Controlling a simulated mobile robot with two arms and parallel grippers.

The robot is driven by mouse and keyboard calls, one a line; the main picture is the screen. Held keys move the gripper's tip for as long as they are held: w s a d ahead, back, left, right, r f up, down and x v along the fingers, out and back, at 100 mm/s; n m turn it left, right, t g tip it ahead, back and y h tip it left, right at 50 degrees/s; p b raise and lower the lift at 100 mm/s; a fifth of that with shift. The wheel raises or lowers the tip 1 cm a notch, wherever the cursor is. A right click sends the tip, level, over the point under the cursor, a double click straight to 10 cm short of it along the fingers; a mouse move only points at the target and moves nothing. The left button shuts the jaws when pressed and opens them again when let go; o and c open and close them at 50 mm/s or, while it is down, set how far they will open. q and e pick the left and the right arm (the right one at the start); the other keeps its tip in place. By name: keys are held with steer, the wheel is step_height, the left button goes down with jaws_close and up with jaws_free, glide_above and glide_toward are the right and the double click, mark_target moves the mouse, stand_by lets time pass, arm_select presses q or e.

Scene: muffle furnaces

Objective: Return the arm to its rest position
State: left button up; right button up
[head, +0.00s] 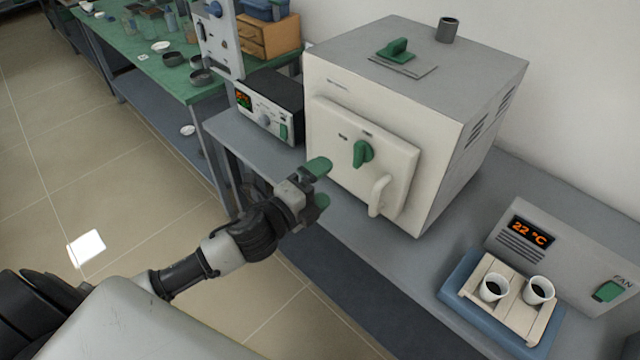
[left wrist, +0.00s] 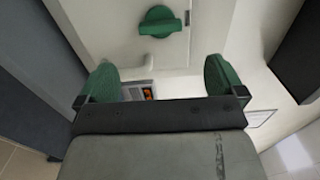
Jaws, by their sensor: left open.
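My left gripper (head: 321,184) has green fingertips and reaches in from the left, in front of the muffle furnace (head: 480,110). It is open, with nothing between the fingers, and it also shows in the left wrist view (left wrist: 160,82). The furnace door (head: 340,132) is closed, with a green knob (head: 363,153) and a pale handle (head: 380,195). The gripper is to the left of the handle in the head view and looks apart from it. The green knob shows beyond the fingers in the left wrist view (left wrist: 160,22). My right gripper is not in view.
A controller box (head: 268,112) stands left of the furnace. At right, a blue tray (head: 455,283) holds a slatted board with two crucibles (head: 493,288), beside a fan unit (head: 565,255) reading 22 °C. A green-topped table (head: 130,60) with dishes stands at back left. Floor is open at left.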

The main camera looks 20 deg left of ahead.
arm_select(q)
steer(key=s+a+f+n+g+y, duration=0.2)
steer(key=a+f+n+g+y, duration=0.15)
steer(key=f, duration=0.95)
steer(key=s+a+f+n+g+y, duration=0.15)
steer(key=a+f+n, duration=0.3)
steer(key=f, duration=0.85)
steer(key=s+f+n+g+y, duration=0.1)
steer(key=s+f+n+g, duration=0.25)
steer(key=s+f, duration=0.45)
steer(key=s+d+f+n+g, duration=0.1)
steer(key=s+f+n+g, duration=0.1)
steer(key=s+f, duration=0.4)
steer(key=s+d+f+n+g, duration=0.2)
steer(key=s+f, duration=0.5)
steer(key=s, duration=0.7)
steer(key=s+d+f+n+g, duration=0.2)
steer(key=s+f, duration=0.4)
steer(key=s, duration=0.4)
steer(key=shift+f+n+g, duration=0.35)
steer(key=shift+n+g, duration=0.4)
steer(key=shift+n, duration=0.4)
